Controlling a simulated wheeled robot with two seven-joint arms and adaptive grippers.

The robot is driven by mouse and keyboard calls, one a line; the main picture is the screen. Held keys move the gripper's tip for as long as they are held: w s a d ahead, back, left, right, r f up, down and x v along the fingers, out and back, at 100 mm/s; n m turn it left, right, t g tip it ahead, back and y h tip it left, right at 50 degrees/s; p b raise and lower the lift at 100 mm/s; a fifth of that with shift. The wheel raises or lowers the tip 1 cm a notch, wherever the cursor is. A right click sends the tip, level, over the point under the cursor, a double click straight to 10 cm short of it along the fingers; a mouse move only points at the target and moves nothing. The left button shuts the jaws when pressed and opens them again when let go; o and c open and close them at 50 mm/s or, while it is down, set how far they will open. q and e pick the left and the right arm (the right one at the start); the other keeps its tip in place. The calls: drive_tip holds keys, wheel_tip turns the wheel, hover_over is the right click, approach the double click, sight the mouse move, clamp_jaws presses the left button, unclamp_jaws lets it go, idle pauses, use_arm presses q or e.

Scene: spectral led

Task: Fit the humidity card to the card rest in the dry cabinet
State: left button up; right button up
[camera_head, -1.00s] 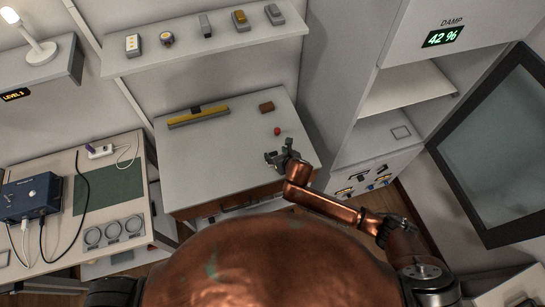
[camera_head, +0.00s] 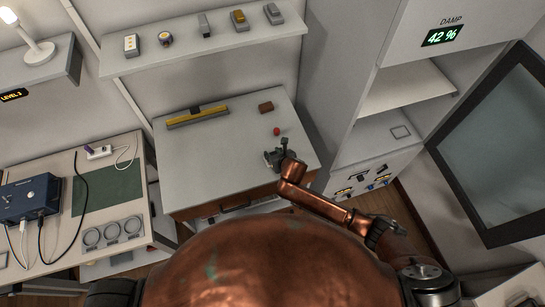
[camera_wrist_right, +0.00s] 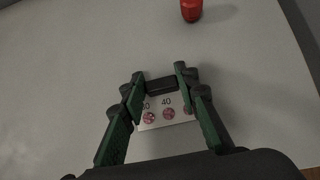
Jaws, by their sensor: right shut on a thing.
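My right gripper (camera_head: 275,158) is low over the right front of the grey table. In the right wrist view, its green-sided fingers (camera_wrist_right: 158,88) are shut on a black grip block of the humidity card (camera_wrist_right: 167,117). The card is white with numbers and pink dots, partly hidden by the fingers. I cannot tell whether it touches the table. The dry cabinet (camera_head: 372,55) stands open at the right, with a green "DAMP 42 %" display. A thin square outline (camera_head: 401,132) on its lower shelf may be the card rest. My left gripper is not in view.
On the table (camera_head: 225,165) are a red piece (camera_head: 277,131), a brown block (camera_head: 266,107) and a yellow-and-grey bar (camera_head: 197,116). The open cabinet door (camera_head: 495,150) spreads at the right. A wall shelf (camera_head: 205,50) holds several small devices. A bench with a blue box (camera_head: 30,197) is at left.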

drive_tip(key=shift+c, duration=0.5)
drive_tip(key=shift+w+r, duration=0.1)
drive_tip(key=shift+r, duration=0.55)
drive_tip(key=r, duration=0.2)
drive_tip(key=shift+s+d+r+p, duration=0.15)
drive_tip(key=shift+s+r+p, duration=0.1)
drive_tip(key=shift+r+p, duration=0.1)
drive_tip(key=s+d+f+v, duration=0.1)
drive_tip(key=d+f+v, duration=0.1)
drive_tip(key=v, duration=1.4)
drive_tip(key=shift+s+f+p, duration=0.2)
drive_tip(key=shift+s+p, duration=0.15)
drive_tip(key=shift+p, duration=0.05)
